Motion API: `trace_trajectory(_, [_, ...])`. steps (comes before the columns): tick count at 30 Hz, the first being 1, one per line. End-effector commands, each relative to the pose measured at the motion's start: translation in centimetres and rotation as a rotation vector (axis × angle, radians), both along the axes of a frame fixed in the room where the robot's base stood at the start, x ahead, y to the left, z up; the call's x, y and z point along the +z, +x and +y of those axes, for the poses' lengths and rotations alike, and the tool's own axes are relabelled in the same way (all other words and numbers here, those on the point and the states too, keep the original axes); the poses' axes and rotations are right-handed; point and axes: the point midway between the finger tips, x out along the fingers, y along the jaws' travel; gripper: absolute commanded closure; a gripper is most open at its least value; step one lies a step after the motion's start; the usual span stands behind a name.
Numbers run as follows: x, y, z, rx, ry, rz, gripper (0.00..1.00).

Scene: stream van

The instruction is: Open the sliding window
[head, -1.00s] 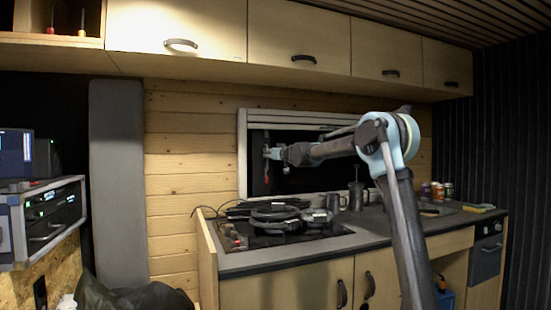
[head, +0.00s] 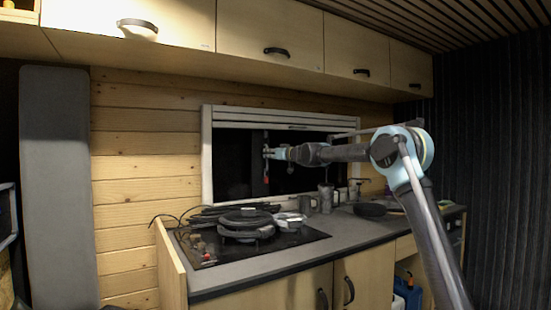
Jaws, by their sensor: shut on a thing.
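The sliding window (head: 207,165) is set in the wood-panelled back wall, with a light grey frame and dark glass. My gripper (head: 268,152) is at the window, left of its middle. It is shut on a small upright window handle (head: 266,165) with a red part at its lower end. The fingertips largely hide the handle. A dark strip of the opening lies left of the handle, inside the frame's left side. The darkness makes the pane's edges hard to tell.
Overhead cupboards (head: 270,35) run above. A tall grey panel (head: 55,180) stands at left.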

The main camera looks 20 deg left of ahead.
Motion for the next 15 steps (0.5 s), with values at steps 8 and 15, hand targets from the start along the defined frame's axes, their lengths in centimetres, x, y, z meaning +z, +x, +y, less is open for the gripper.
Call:
trace_trajectory(8, [0.06,-0.21,0.49,0.007,0.0,0.001,1.0])
trace_trajectory(15, [0.05,-0.32,0.63,0.009,0.0,0.001,0.81])
